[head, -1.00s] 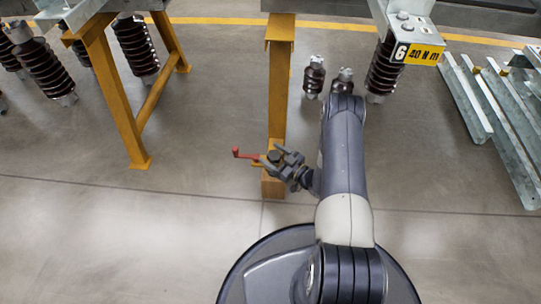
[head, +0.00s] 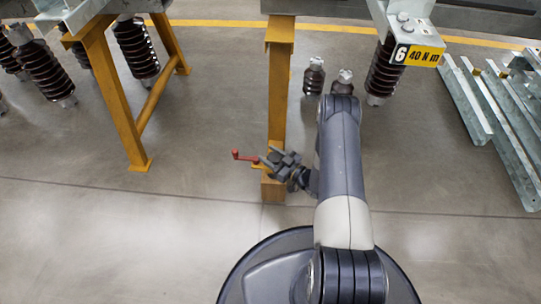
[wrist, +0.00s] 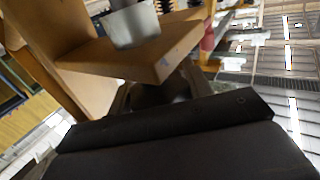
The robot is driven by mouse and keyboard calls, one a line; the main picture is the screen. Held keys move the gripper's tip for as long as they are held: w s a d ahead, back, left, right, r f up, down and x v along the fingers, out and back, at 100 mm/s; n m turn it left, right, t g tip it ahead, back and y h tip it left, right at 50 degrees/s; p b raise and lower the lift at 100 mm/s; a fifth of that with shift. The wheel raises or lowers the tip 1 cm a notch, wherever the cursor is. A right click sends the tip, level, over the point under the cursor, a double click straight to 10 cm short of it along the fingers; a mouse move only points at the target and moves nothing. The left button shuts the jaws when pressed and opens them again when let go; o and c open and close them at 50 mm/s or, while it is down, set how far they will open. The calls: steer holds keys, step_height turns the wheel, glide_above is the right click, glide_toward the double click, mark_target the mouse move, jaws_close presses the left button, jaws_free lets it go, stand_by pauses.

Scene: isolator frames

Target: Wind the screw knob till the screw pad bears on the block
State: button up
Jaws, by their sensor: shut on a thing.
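My gripper (head: 276,157) is at the low end of the yellow post, shut on the screw knob. In the head view the gripper covers the knob. In the wrist view a dark, partly shadowed part, apparently the knob (wrist: 158,94), shows just beyond my dark gripper body (wrist: 170,122), under an orange-yellow plate (wrist: 125,60). A light grey metal cylinder (wrist: 131,24), possibly the screw pad, stands on the far side of that plate. I cannot make out the block or any gap between it and the pad.
A red crank handle (head: 244,156) sticks out left of the gripper, and its red part shows in the wrist view (wrist: 207,40). The yellow post (head: 279,85) rises behind. A yellow trestle (head: 115,95) stands left, insulators (head: 314,77) behind, steel profiles (head: 500,110) right. Floor between is clear.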

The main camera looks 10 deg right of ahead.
steer(key=shift+m+t+h, duration=0.4)
steer(key=shift+h, duration=0.1)
steer(key=m+t+h, duration=0.1)
steer(key=m+h, duration=0.1)
steer(key=h, duration=0.1)
steer(key=shift+d+t, duration=0.1)
steer(key=shift+t, duration=0.2)
steer(key=shift+w+d+m+t+h+b, duration=0.15)
steer(key=shift+m+t+h, duration=0.1)
steer(key=shift+m+h, duration=0.65)
steer(key=shift+s+d+m+t+h+b, duration=0.15)
steer(key=shift+m+h, duration=0.4)
steer(key=shift+h, duration=0.7)
steer(key=shift+w+d+m+t+h+b, duration=0.2)
steer(key=shift+m+t+h, duration=0.1)
steer(key=shift+m+h, duration=0.6)
steer(key=o, duration=1)
steer(key=shift+c, duration=0.2)
steer(key=shift+s, duration=0.1)
